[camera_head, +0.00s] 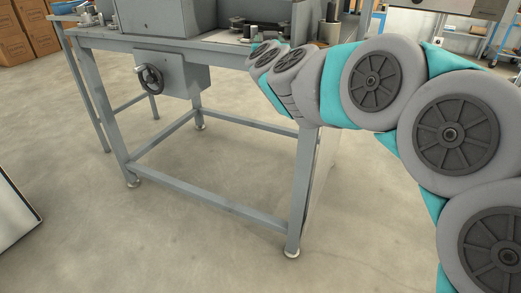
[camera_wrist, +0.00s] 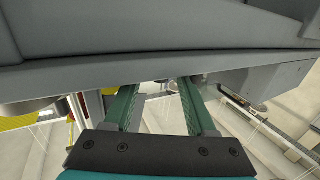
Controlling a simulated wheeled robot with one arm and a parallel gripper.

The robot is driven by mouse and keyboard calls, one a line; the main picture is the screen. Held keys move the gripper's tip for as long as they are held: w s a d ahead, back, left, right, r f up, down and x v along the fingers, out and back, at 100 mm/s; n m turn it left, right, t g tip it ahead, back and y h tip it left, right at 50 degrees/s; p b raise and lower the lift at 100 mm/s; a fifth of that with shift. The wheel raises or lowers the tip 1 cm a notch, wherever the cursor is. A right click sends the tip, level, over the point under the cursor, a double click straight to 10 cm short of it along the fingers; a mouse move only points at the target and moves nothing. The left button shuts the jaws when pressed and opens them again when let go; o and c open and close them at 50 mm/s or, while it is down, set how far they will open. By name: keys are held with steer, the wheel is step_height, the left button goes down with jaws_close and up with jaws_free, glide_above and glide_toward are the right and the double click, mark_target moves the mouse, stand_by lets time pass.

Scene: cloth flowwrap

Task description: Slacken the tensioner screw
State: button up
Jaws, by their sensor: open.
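I cannot make out the tensioner screw for certain in either view. In the wrist view, the two green fingers of my gripper (camera_wrist: 157,92) are apart with nothing between them. They point toward the underside of a large grey machine body (camera_wrist: 150,50) that fills the upper part of the view. In the head view my arm reaches in from the right toward the machine bench, and my gripper is hidden behind the arm's last links. Small dark and metal parts (camera_head: 237,24) stand on the bench top beside the arm's end; too small to identify.
The grey steel bench (camera_head: 190,44) has legs and low crossbars. A black handwheel (camera_head: 150,78) sits on a grey box under its top. Cardboard boxes (camera_head: 40,28) stand at the back left. The floor in front is clear; a pale panel edge (camera_head: 15,215) shows at left.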

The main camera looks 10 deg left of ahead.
steer(key=shift+a+r+m+h+p, duration=0.1)
steer(key=shift+a+m+h+p, duration=0.15)
steer(key=shift+m+h+p, duration=0.55)
steer(key=shift+a+m+h+p, duration=0.1)
steer(key=shift+a+m+h, duration=0.3)
steer(key=shift+h, duration=0.8)
steer(key=shift+f+m+g+h+b, duration=0.2)
steer(key=shift+m+g+h+b, duration=0.2)
steer(key=shift+m+h, duration=1.05)
steer(key=shift+r+g+h, duration=0.1)
steer(key=shift+g+h, duration=0.2)
steer(key=shift+h, duration=0.55)
steer(key=shift+w+a+m+h+b, duration=0.1)
steer(key=shift+a+m+h+b, duration=0.05)
steer(key=shift+m+h+b, duration=0.25)
